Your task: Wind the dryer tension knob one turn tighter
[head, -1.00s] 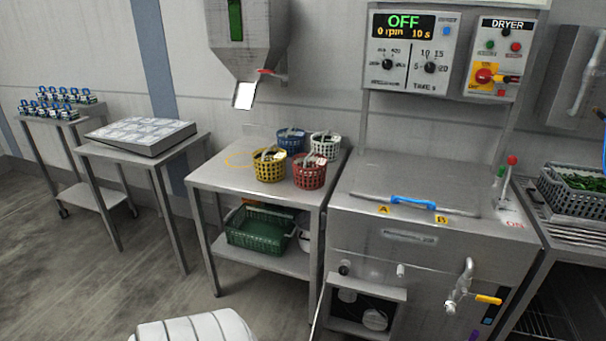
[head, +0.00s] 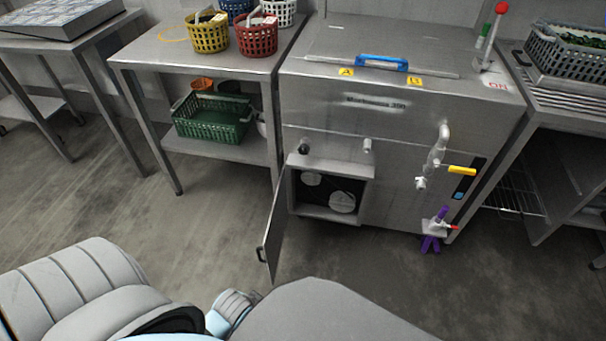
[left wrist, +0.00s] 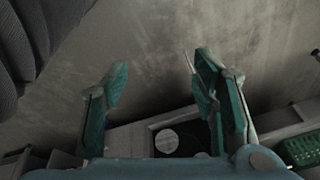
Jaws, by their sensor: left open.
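The dryer (head: 330,115) is a steel cabinet with a low open bay at its front. Pale round discs (head: 342,202) sit inside the bay, and its door (head: 272,228) hangs open to the left. A dark round knob (head: 304,149) sits above the bay, and a purple lobed piece (head: 434,243) is low at the right. I cannot tell which is the tension knob. My left gripper (left wrist: 160,72) is open and empty in the left wrist view; a bay disc (left wrist: 167,140) shows beyond it. In the head view, its fingers are not distinguishable. My right gripper is not in view.
A table (head: 135,62) left of the dryer holds coloured baskets, with a green crate (head: 212,120) on its lower shelf. A yellow-handled valve (head: 461,170) and pipe stick out from the dryer's front right. A rack table (head: 560,105) stands at the right. Floor before the dryer is bare.

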